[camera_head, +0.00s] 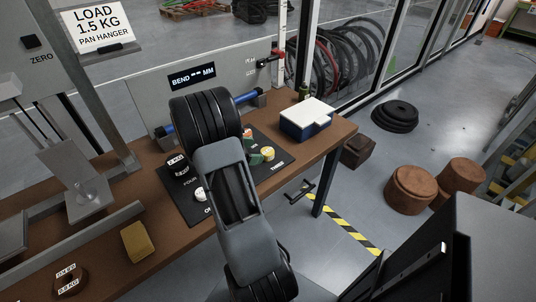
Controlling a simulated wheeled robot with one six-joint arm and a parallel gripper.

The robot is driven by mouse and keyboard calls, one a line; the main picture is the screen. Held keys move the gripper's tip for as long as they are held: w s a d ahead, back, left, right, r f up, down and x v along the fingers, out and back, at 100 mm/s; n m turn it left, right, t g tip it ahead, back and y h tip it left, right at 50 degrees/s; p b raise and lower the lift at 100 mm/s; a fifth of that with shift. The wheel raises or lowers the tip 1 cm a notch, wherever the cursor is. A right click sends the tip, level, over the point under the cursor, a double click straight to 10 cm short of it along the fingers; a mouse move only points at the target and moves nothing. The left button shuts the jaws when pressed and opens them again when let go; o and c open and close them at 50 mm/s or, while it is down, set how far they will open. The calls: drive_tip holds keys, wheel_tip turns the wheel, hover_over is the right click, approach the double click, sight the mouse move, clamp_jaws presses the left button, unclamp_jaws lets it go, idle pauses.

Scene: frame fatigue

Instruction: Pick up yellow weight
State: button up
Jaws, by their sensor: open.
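A small round yellow weight (268,153) with a pale top stands on the black mat (272,177), right of my arm. A green and red-orange piece (254,159) is close beside it on its left. Dark weights with white labels (178,163) and a small white one (200,194) stand on the mat left of my arm. My arm crosses the middle of the view and covers part of the mat. My gripper's fingers do not show; they are hidden or out of frame.
A mustard-yellow block (137,242) and a brown labelled ring (69,281) lie on the brown bench (165,262). A blue and white box (306,119) stands at the bench's right end. A panel with a bend display (192,76) stands behind the mat.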

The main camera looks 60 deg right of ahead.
sight(267, 151)
drive_tip(key=shift+x, duration=2.65)
drive_tip(key=shift+s, duration=0.1)
drive_tip(key=c, duration=1.3)
